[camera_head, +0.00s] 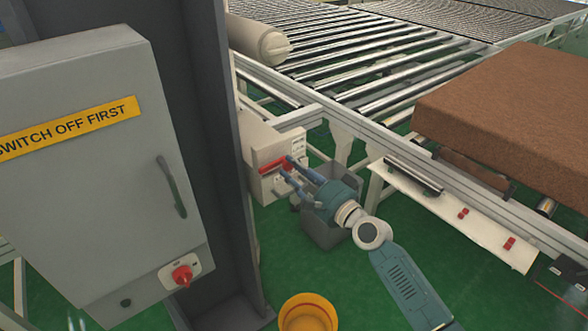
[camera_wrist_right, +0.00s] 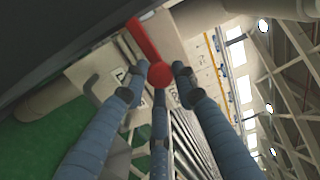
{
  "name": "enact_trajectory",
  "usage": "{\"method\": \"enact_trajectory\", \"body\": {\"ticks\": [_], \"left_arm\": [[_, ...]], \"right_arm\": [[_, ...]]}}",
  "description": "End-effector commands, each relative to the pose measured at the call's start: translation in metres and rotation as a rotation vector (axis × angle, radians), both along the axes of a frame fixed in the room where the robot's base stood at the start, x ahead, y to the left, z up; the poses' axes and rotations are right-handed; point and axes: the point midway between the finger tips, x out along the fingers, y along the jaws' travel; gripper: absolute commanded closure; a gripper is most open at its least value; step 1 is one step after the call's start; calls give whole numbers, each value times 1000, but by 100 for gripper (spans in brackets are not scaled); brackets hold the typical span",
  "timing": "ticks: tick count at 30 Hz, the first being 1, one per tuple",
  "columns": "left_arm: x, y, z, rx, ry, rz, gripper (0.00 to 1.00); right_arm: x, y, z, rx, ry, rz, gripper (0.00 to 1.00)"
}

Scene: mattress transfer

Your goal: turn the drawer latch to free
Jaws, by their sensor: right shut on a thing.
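The red drawer latch (camera_head: 270,166) is on the front of a cream box (camera_head: 262,140) beneath the roller conveyor. In the right wrist view the latch (camera_wrist_right: 146,42) is a red bar ending in a round red knob, which lies among the three blue fingers. My right gripper (camera_head: 287,170) is shut on the latch, reaching it from the right of the box. The fingers also show in the right wrist view (camera_wrist_right: 158,84). They partly cover the box front and its small labels. My left gripper is not in view.
A dark pillar (camera_head: 213,150) and a grey cabinet (camera_head: 90,150) with a red rotary switch (camera_head: 182,276) stand on the left. A grey bin (camera_head: 322,233) sits below my right gripper. A yellow bucket (camera_head: 308,312) stands in front. A brown mattress (camera_head: 510,105) lies at right.

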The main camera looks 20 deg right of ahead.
Motion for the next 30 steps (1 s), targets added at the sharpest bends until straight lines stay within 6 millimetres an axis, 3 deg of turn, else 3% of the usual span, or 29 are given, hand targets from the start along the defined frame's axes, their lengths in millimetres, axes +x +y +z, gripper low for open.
{"method": "enact_trajectory", "body": {"ticks": [1, 19, 20, 22, 30], "left_arm": [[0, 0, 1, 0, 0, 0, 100], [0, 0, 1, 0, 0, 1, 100], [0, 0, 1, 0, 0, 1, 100], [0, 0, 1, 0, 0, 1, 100], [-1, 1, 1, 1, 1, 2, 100]], "right_arm": [[3, -6, 8, 14, -11, -13, 100], [3, -6, 7, 43, 2, -14, 100], [3, -6, 7, 43, 2, -14, 67], [3, -6, 6, 43, 2, -14, 54], [1, -4, 2, 42, 9, -8, 54]]}}
